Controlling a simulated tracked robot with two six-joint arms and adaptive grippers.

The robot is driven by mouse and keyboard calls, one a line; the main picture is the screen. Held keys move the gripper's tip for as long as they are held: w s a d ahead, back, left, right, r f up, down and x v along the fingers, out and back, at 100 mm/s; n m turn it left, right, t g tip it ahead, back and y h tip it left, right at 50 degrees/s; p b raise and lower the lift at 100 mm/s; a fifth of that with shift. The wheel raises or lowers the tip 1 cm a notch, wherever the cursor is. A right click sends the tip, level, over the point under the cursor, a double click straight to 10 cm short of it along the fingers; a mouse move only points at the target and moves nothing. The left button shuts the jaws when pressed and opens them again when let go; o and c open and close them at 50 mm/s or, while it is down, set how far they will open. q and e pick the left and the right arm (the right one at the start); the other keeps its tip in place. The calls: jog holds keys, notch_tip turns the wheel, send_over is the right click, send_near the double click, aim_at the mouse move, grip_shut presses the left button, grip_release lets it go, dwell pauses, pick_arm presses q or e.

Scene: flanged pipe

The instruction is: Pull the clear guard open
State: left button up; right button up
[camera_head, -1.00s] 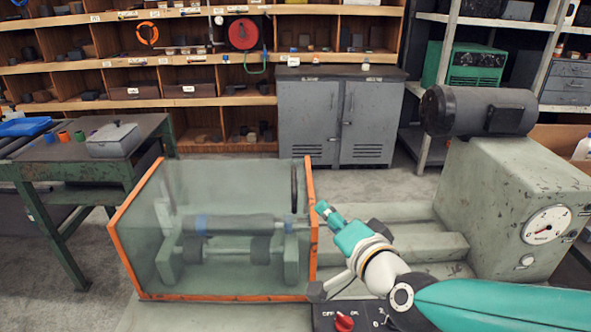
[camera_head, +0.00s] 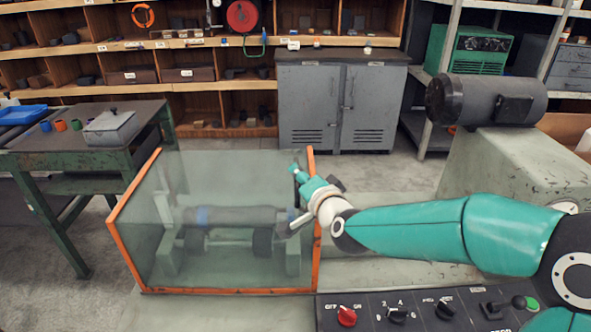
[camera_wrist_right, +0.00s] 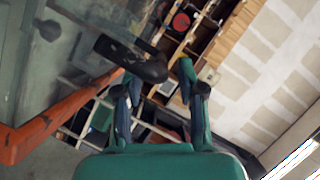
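The clear guard (camera_head: 230,170) is a box of see-through panels with orange edges. It stands closed over a shaft with dark rollers (camera_head: 235,217), which shows through the panels. Its dark bar handle (camera_wrist_right: 130,58) shows in the right wrist view, its near end at the opening between my fingers. My right gripper (camera_head: 298,194) is at the guard's right orange edge, by the handle. In the right wrist view the fingers (camera_wrist_right: 157,78) are spread apart and not closed on the handle. In the head view the gripper largely covers the handle. My left gripper is out of sight.
A control panel with a red knob (camera_head: 347,317) lies in front. A grey motor (camera_head: 487,104) sits on the green machine housing at right. A green table (camera_head: 60,150) stands at left, and a grey cabinet (camera_head: 340,105) stands behind. Floor shows between guard and cabinet.

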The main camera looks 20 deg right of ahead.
jog(key=shift+p+x, duration=0.3)
jog(key=shift+x, duration=1.55)
grip_shut()
